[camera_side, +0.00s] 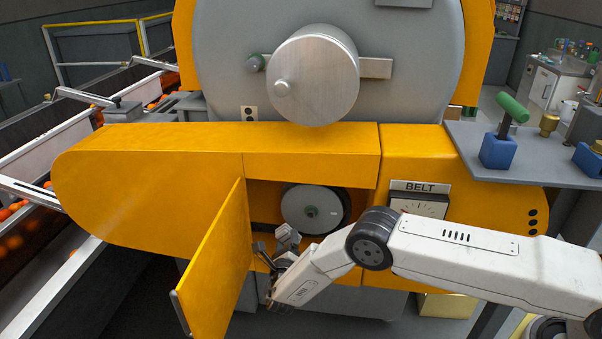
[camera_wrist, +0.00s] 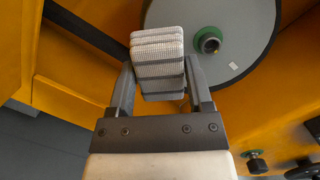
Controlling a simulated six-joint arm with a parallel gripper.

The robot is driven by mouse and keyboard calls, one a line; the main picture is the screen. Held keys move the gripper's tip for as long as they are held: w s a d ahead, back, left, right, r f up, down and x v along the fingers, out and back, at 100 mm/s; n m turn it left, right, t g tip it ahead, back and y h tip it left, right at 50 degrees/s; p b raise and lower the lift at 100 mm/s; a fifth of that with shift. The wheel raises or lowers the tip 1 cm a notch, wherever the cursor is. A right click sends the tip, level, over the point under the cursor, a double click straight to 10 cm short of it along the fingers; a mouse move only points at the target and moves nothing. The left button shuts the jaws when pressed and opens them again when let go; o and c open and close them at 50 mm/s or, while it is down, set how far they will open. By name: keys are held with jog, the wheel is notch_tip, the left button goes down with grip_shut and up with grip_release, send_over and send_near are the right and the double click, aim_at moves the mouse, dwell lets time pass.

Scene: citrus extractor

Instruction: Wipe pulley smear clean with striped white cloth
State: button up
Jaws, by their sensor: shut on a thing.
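The pulley (camera_side: 309,209) is a grey disc with a green hub, seen inside the open compartment of the yellow housing. It also shows in the wrist view (camera_wrist: 245,70), with a small white mark on its face. My gripper (camera_wrist: 160,82) is shut on the folded striped white cloth (camera_wrist: 158,45), which has grey bands. The cloth is in front of the pulley's left edge in the wrist view; I cannot tell whether it touches. In the side view my gripper (camera_side: 277,250) is at the lower left of the pulley. I cannot make out a smear.
A yellow door (camera_side: 212,265) hangs open just left of my gripper. The yellow housing (camera_side: 150,180) frames the opening. A BELT gauge (camera_side: 420,203) is to the right. A grey shelf (camera_side: 530,150) at right holds a blue block with a green handle (camera_side: 510,108).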

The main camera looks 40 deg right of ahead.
jog(key=shift+v, duration=1.45)
jog(key=shift+w+a+r, duration=0.1)
jog(key=shift+a+r, duration=0.05)
jog(key=shift+r, duration=0.1)
